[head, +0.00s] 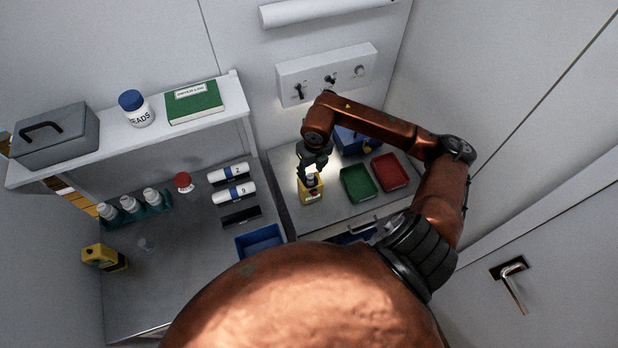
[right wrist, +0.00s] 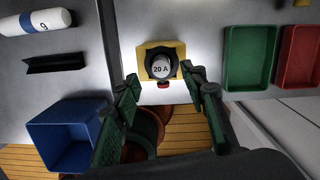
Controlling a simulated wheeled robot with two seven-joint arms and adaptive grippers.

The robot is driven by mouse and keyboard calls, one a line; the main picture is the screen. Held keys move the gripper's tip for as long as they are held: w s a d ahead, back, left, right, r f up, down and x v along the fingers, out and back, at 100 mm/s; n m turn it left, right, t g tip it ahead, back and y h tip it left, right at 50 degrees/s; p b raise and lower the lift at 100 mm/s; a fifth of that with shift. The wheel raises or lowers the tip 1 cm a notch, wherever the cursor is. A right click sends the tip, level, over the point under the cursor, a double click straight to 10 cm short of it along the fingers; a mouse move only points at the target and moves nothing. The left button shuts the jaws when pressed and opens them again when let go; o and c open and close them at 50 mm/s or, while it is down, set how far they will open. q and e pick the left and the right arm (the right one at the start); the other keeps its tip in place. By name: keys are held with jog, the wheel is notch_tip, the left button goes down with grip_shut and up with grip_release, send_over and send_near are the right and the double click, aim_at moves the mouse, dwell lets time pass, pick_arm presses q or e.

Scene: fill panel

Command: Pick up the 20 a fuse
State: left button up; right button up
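The 20 A fuse (right wrist: 161,67) is a pale grey cylinder with "20 A" on its end. It sits in a dark round socket on a yellow block (right wrist: 177,51) with a red button on its side. In the head view the yellow block (head: 313,194) stands at the left of the right-hand counter, and my gripper partly hides the fuse. My right gripper (head: 312,172) is over the block, pointing down. In the right wrist view its two green-padded fingers (right wrist: 160,80) are spread apart, with nothing between the pads. My left gripper is not in view.
A green tray (head: 358,184), a red tray (head: 390,172) and a blue box (head: 352,141) stand right of the block. A blue bin (head: 260,242) and white cylinders (head: 234,193) are to the left. A wall panel with switches (head: 327,74) is behind.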

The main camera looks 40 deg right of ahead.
aim_at(311, 176)
notch_tip(311, 176, down, 2)
jog(key=shift+d+f+p, duration=0.1)
jog(key=shift+f+p, duration=0.15)
jog(key=shift+p, duration=0.35)
jog(key=shift+w+f, duration=0.2)
jog(key=shift+f, duration=0.9)
jog(key=c, duration=0.8)
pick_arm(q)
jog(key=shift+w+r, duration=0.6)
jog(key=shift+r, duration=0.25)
pick_arm(e)
grip_shut()
